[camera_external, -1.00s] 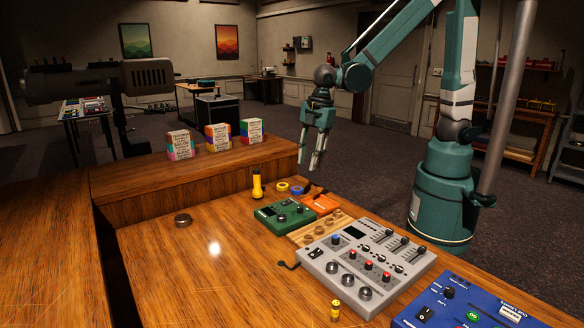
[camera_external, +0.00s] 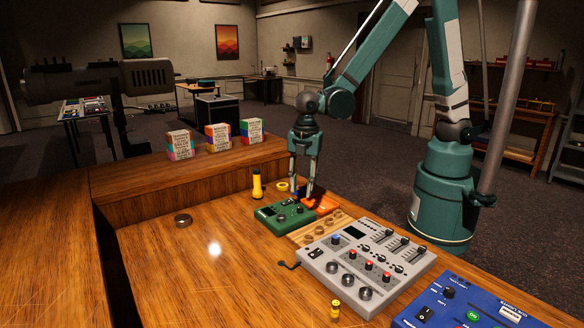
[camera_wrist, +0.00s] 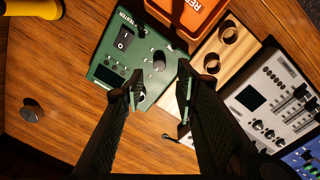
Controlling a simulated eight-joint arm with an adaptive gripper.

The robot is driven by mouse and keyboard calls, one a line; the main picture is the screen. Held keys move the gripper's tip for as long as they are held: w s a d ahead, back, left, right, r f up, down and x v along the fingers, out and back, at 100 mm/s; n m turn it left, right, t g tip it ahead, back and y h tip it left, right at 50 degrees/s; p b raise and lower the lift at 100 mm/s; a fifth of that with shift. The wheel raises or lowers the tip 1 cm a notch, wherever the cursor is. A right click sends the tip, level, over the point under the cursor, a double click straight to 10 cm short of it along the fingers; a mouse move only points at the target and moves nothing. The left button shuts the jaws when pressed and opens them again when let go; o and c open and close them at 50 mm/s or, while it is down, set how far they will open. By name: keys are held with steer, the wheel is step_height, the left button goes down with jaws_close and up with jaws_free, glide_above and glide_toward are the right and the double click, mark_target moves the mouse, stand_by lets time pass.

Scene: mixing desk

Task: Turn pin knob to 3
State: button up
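No label reading "pin" is legible, so I cannot tell which knob it is. The green tester box (camera_external: 268,212) lies on the desk below my gripper. In the wrist view the green box (camera_wrist: 104,45) shows a rocker switch (camera_wrist: 125,38), a black knob (camera_wrist: 159,60) and another, partly hidden knob (camera_wrist: 141,97) by the left finger. My gripper (camera_external: 302,197) points down over the area of the green box and the orange box (camera_external: 322,204). Its fingers (camera_wrist: 160,82) are apart with nothing held between them.
A yellow flashlight (camera_external: 257,184) stands behind the green box. A round dark metal piece (camera_external: 183,220) lies left. The desk's left part is mostly clear.

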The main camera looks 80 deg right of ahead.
mark_target(301, 207)
steer(key=shift+f, duration=0.15)
steer(key=shift+w+f+b, duration=0.2)
steer(key=shift+f+b, duration=0.15)
steer(key=shift+f, duration=3.4)
steer(key=shift+c, duration=0.6)
steer(key=c, duration=0.8)
